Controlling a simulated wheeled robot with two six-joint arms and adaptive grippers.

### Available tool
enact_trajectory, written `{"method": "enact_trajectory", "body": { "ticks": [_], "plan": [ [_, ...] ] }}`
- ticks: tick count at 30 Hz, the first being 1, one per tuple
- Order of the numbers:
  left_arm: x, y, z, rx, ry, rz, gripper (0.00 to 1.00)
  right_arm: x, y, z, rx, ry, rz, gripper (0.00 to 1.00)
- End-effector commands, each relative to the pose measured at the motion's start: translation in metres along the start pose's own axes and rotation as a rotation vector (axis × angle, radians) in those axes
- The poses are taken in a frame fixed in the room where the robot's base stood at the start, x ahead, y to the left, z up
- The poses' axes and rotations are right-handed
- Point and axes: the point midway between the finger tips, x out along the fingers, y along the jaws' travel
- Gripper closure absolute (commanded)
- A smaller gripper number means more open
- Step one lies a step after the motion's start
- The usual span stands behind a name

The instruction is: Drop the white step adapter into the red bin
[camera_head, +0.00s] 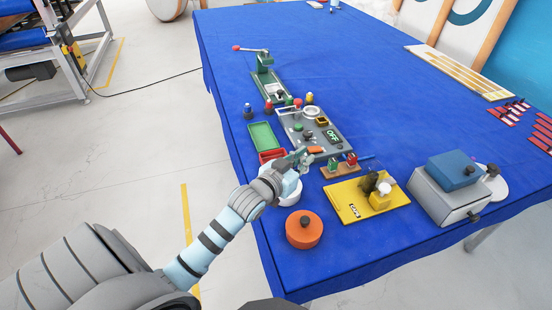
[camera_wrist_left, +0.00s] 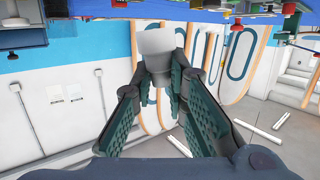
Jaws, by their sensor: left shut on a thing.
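My left gripper (camera_head: 302,159) reaches over the near left part of the table. In the left wrist view its two green-padded fingers (camera_wrist_left: 158,72) are closed on the white step adapter (camera_wrist_left: 157,45), which has a wide end and a narrower end between the fingertips. In the head view I cannot make out the adapter; the gripper seems to hide it. The red bin (camera_head: 265,157) is a small tray just left of the gripper's tips, partly covered by my gripper and arm. My right gripper is not in view.
A green tray (camera_head: 262,136) lies behind the red bin. A grey panel (camera_head: 327,141) with knobs is right of it. A white round container (camera_head: 287,198) is under my wrist, and an orange round pot (camera_head: 303,230) stands nearer. A yellow board (camera_head: 352,207) lies right. The blue table (camera_head: 370,80) is clear farther back.

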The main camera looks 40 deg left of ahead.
Motion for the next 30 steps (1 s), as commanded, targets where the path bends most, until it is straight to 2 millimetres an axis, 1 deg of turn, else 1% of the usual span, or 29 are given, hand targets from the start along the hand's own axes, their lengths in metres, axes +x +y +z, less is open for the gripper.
{"method": "enact_trajectory", "body": {
  "ticks": [1, 3, 6, 9, 11, 14, 21, 24, 27, 30],
  "plan": [
    [0.008, -0.026, -0.009, -0.010, 0.001, -0.082, 1.00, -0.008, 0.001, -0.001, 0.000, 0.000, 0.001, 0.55],
    [0.017, -0.063, -0.017, -0.033, 0.003, -0.193, 1.00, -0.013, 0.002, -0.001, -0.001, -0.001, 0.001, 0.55],
    [0.024, -0.102, -0.026, -0.057, 0.002, -0.300, 1.00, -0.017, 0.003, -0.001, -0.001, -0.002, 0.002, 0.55],
    [0.027, -0.124, -0.032, -0.071, 0.001, -0.356, 1.00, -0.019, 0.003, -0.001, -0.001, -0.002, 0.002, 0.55],
    [0.028, -0.130, -0.032, -0.075, 0.000, -0.371, 1.00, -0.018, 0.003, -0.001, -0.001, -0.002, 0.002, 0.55],
    [0.030, -0.133, -0.023, -0.077, -0.001, -0.377, 1.00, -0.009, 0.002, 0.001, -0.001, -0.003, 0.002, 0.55],
    [0.037, -0.132, 0.017, -0.078, -0.001, -0.375, 1.00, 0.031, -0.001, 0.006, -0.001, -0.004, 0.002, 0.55],
    [0.040, -0.131, 0.028, -0.078, -0.001, -0.375, 1.00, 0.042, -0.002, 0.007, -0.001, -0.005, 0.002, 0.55],
    [0.040, -0.131, 0.030, -0.078, -0.001, -0.374, 1.00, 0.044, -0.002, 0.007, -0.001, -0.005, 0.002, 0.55],
    [0.040, -0.131, 0.028, -0.078, -0.001, -0.374, 1.00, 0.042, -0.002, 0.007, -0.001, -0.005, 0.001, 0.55]
  ]
}}
